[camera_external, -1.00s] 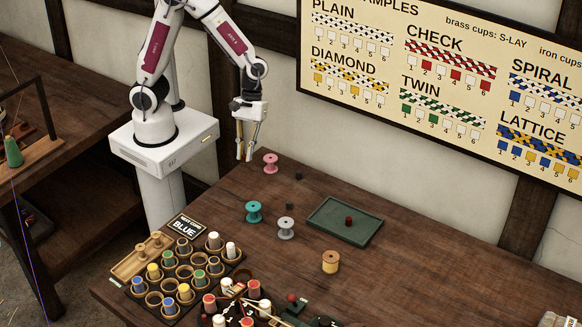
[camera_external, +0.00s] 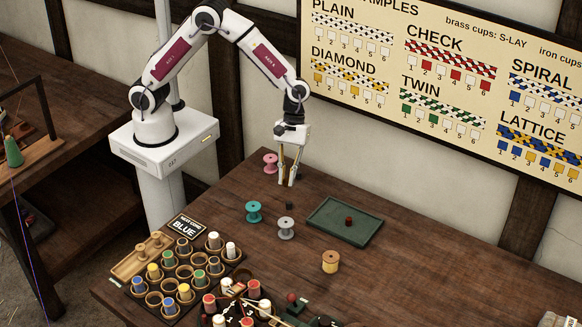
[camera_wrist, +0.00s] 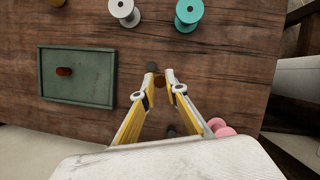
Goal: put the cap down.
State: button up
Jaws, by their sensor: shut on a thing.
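My gripper (camera_external: 288,183) is above the back of the wooden table, pointing down, left of the green tray. In the wrist view its fingertips (camera_wrist: 160,77) are shut on a small reddish-brown cap (camera_wrist: 160,82). The held cap is not clear in the external view. How high the held cap is above the table I cannot tell.
The green tray (camera_external: 325,231) holds a red cap (camera_external: 348,221). Pink (camera_external: 270,163), teal (camera_external: 253,212), grey (camera_external: 286,228) and yellow (camera_external: 331,262) spools stand around. A cup rack (camera_external: 160,289) is at the front left. Bare table lies right of the tray.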

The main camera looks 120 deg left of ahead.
jog(key=w+n, duration=0.1)
jog(key=w, duration=0.2)
jog(key=w+n, duration=0.1)
jog(key=w, duration=0.3)
jog(key=w+a+r+n+t, duration=0.1)
jog(key=w, duration=0.3)
jog(key=shift+a+y, duration=0.1)
jog(key=shift+y, duration=0.3)
jog(key=w+a+r+n+t+y, duration=0.1)
jog(key=w+a+r+n, duration=0.1)
jog(key=w+r+n, duration=0.2)
jog(key=shift+w+r+n+t, duration=0.25)
jog(key=shift+w+n, duration=0.45)
jog(key=shift+w, duration=0.5)
jog(key=shift+f, duration=0.1)
send_over(342, 216)
jog(key=s, duration=0.1)
jog(key=shift+s+a+f, duration=0.1)
jog(key=shift+a+f, duration=0.1)
jog(key=shift+f, duration=1.35)
jog(key=shift+s+a+f, duration=0.1)
jog(key=shift+a+f, duration=0.1)
jog(key=shift+f, duration=1.35)
jog(key=shift+f, duration=1.85)
